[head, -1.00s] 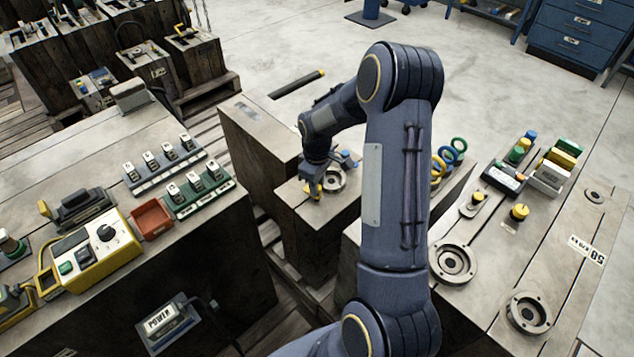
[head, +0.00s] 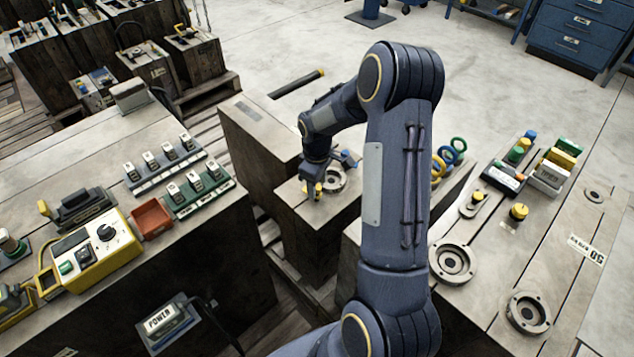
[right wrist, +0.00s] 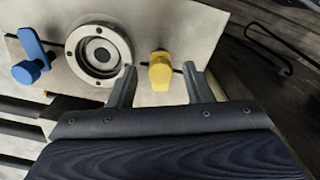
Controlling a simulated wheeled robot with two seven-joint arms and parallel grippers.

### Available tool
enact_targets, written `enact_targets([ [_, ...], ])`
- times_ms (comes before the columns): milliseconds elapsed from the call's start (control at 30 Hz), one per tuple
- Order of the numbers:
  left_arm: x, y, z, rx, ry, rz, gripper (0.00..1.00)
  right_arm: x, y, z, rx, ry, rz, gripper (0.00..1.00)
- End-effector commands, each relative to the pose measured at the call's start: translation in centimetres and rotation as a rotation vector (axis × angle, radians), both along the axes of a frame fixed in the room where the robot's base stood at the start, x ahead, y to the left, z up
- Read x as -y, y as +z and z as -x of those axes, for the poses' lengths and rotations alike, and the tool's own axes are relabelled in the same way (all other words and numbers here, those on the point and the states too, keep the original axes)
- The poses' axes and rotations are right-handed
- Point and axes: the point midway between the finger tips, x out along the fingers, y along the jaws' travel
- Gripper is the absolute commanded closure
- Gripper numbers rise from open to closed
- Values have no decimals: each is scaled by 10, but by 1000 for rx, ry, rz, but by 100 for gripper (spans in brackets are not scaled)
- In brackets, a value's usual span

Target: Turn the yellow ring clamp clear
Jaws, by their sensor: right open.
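The yellow clamp (right wrist: 160,72) stands on a pale metal block beside a round ring fitting (right wrist: 99,54), apart from it on its right in the right wrist view. My right gripper (right wrist: 159,70) is open, with one finger on each side of the clamp and a visible gap to each. A blue clamp (right wrist: 31,58) stands on the other side of the ring. In the head view my right gripper (head: 312,178) is down at the block, beside the ring (head: 334,180), and partly hides the clamp. My left gripper is not in view.
My right arm crosses the middle of the head view. At right, a bench (head: 478,268) holds more ring fittings, clamps and coloured blocks. At left, a bench (head: 215,240) carries a yellow control box (head: 88,258) and a red tray (head: 153,216). A taller block (head: 262,135) stands behind the clamp's block.

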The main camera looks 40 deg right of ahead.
Motion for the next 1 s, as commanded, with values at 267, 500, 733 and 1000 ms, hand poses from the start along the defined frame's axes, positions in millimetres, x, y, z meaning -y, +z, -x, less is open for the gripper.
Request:
enact_targets([
  [267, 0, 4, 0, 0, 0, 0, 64, 0, 24, -1, 4, 0, 0, 54],
  [500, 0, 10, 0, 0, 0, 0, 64, 0, 64, -1, 4, 0, 1, 54],
  [733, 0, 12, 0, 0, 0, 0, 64, 0, 78, 0, 1, 1, 0, 54],
  [1000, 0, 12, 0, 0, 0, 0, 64, 0, 78, 0, 0, 0, 0, 54],
])
